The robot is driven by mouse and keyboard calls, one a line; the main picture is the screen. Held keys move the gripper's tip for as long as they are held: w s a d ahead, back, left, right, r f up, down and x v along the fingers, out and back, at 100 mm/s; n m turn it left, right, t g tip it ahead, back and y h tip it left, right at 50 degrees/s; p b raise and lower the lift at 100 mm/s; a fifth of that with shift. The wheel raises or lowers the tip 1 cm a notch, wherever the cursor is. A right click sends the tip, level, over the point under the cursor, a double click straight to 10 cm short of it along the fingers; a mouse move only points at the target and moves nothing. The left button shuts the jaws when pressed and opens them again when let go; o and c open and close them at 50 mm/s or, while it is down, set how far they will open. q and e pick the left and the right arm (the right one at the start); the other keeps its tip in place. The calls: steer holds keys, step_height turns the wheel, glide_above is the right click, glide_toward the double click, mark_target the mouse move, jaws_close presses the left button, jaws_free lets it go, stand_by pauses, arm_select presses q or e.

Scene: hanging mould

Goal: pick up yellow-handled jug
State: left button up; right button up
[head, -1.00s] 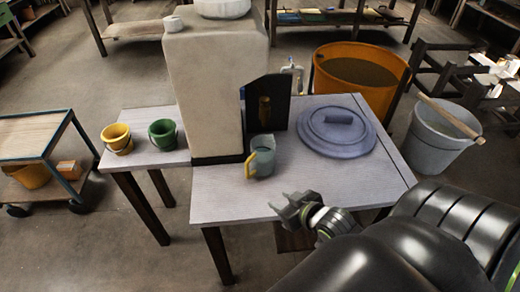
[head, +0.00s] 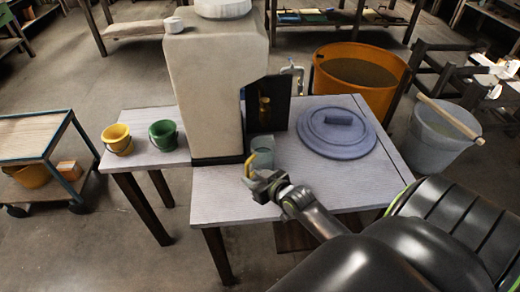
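The yellow-handled jug (head: 263,150) stands upright on the grey-white table, close to the front right of the tall pale block. Its body is grey-green. The yellow handle (head: 250,163) is on its front left side. My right gripper (head: 253,177) comes in from the lower right and is right at the handle, covering the jug's lower part. Whether its fingers touch or close around the handle is too small to tell. My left gripper is not in view.
The table (head: 220,205) is bare at its front left. A round blue-grey lid (head: 337,140) lies to the right of the jug. The tall block (head: 205,95) and a dark upright panel (head: 278,95) stand behind. Yellow (head: 117,140) and green (head: 162,136) buckets stand at left.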

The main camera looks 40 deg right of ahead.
steer(key=shift+p+x, duration=0.3)
steer(key=shift+x, duration=2.5)
steer(key=shift+r, duration=0.15)
jaws_close()
